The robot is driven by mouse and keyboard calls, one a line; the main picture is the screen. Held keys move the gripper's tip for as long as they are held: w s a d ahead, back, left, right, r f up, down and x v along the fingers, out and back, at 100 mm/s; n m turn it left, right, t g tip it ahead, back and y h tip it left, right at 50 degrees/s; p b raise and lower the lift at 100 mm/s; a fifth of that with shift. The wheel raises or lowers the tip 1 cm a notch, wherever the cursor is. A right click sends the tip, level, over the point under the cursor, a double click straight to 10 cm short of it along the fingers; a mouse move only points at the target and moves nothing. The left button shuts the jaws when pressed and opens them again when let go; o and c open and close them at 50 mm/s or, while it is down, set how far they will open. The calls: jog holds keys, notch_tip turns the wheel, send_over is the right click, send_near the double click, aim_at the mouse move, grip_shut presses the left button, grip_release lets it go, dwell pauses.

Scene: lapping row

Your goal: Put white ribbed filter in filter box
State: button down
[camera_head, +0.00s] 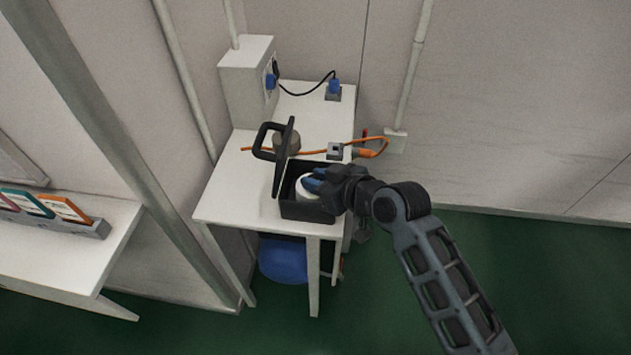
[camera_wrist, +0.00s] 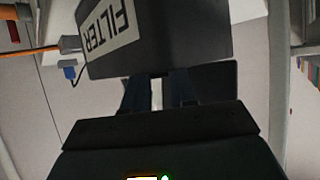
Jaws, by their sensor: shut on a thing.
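The filter box (camera_head: 303,212) is a dark open box near the front right corner of the white table. Its dark lid (camera_head: 284,158) with a loop handle stands raised at its left. In the wrist view the box (camera_wrist: 185,40) carries a pale label reading FILTER. The white filter (camera_head: 306,190) shows within the box's opening; its ribs are too small to make out. My gripper (camera_head: 316,180) reaches in from the right and is shut on the filter. A white sliver of it (camera_wrist: 157,94) shows between the fingers (camera_wrist: 157,97). Whether the filter touches the box floor is hidden.
On the table (camera_head: 235,202) stand a grey round object (camera_head: 286,139), an orange cable (camera_head: 372,150) and a white cabinet (camera_head: 246,80) with a blue plug. A blue container (camera_head: 283,262) is under the table. A second table (camera_head: 70,252) at left holds coloured folders.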

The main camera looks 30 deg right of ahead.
jog(key=shift+w+a+f, duration=0.15)
jog(key=shift+f, duration=0.35)
jog(key=c, duration=1.2)
grip_release()
jog(key=shift+f, duration=0.1)
jog(key=shift+r, duration=0.2)
jog(key=v, duration=1.2)
jog(key=shift+f, duration=0.1)
